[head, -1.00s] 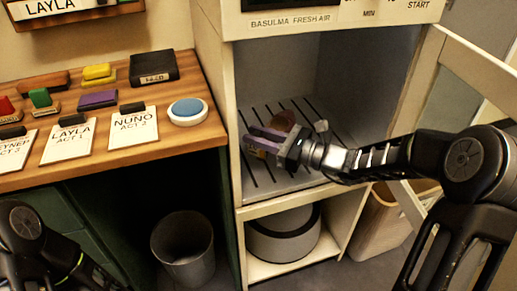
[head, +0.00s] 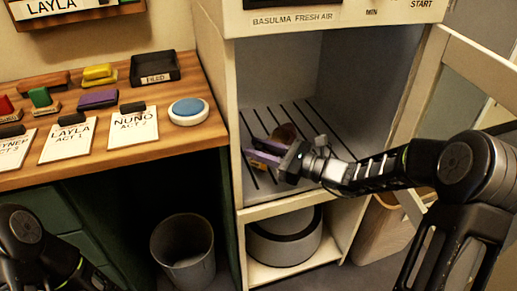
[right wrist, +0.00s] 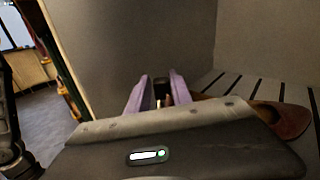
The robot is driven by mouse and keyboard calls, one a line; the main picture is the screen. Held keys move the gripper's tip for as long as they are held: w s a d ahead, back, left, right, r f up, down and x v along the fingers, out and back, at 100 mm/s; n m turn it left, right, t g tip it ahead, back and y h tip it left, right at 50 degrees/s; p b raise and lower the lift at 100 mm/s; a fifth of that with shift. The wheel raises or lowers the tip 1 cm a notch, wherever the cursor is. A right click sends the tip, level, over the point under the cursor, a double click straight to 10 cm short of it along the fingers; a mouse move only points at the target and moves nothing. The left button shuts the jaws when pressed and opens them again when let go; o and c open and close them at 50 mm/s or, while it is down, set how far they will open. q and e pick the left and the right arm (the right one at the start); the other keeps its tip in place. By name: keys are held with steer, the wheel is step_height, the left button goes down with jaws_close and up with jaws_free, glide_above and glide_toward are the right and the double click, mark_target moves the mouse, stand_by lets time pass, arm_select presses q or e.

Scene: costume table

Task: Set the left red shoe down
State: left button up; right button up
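The reddish-brown shoe (head: 285,132) is inside the open cabinet, low over the slatted shelf (head: 318,125). My right gripper (head: 262,154) reaches in from the right, with its purple fingers around part of the shoe. The shoe's far part sticks out behind the fingers. In the right wrist view the shoe (right wrist: 288,118) extends to the right from behind the gripper's body, and the fingers (right wrist: 158,95) stand slightly apart with something dark and brown between them. I cannot tell if the shoe touches the slats. My left gripper is out of view; only my left arm shows.
The cabinet's side wall (head: 231,130) stands close left of my gripper, and its open door (head: 455,75) is at right. The wooden table (head: 185,140) holds cards, colored blocks, a blue button (head: 188,109) and a black tray (head: 155,70). A bin (head: 183,250) stands below.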

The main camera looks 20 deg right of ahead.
steer(key=o, duration=0.3)
steer(key=shift+o, duration=0.2)
steer(key=shift+r, duration=0.15)
steer(key=p+v, duration=0.2)
steer(key=v, duration=1)
steer(key=shift+a, duration=0.1)
